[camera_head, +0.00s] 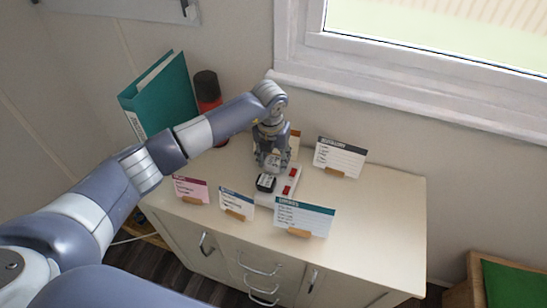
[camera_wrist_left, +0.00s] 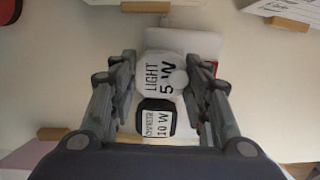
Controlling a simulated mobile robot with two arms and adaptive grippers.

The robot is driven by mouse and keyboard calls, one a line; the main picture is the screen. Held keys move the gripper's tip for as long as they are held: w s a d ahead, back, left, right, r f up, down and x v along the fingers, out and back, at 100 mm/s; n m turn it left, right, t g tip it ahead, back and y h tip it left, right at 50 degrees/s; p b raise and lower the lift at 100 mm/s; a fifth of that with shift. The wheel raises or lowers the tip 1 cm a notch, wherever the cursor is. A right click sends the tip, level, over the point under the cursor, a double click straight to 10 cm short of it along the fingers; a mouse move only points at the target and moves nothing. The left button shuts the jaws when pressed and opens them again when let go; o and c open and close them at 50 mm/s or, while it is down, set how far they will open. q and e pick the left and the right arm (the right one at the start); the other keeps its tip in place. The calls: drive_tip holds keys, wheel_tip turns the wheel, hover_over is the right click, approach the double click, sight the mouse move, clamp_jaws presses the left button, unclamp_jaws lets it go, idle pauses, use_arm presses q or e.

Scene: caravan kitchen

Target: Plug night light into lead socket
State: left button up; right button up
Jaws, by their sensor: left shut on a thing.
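My left gripper (camera_head: 270,163) reaches down over the white lead socket strip (camera_head: 293,178) with red switches on the cabinet top. In the left wrist view my left gripper (camera_wrist_left: 165,72) is shut on the white night light (camera_wrist_left: 153,74), labelled "LIGHT 5 W". The night light is over the strip (camera_wrist_left: 190,42); I cannot tell whether its pins are in a socket. In the head view the gripper mostly hides it. A black charger with a white label (camera_head: 265,183) sits on the strip's near end, and the left wrist view shows it (camera_wrist_left: 158,121) just below the light. My right gripper is not in view.
Several cards in wooden holders stand around the strip, including a teal-topped card (camera_head: 304,216), a pink card (camera_head: 190,189) and a dark-topped card (camera_head: 339,157). A teal binder (camera_head: 165,95) and a dark-and-red cylinder (camera_head: 208,92) stand behind my arm. The cabinet top's right side (camera_head: 385,210) is clear.

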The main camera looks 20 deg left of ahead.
use_arm(q)
drive_tip(key=shift+f+b, duration=0.3)
drive_tip(key=shift+f, duration=0.15)
drive_tip(key=o, duration=1.1)
drive_tip(key=r, duration=0.4)
drive_tip(key=s+r, duration=0.1)
drive_tip(key=r, duration=0.7)
drive_tip(key=shift+s, duration=0.2)
drive_tip(key=shift+f, duration=0.1)
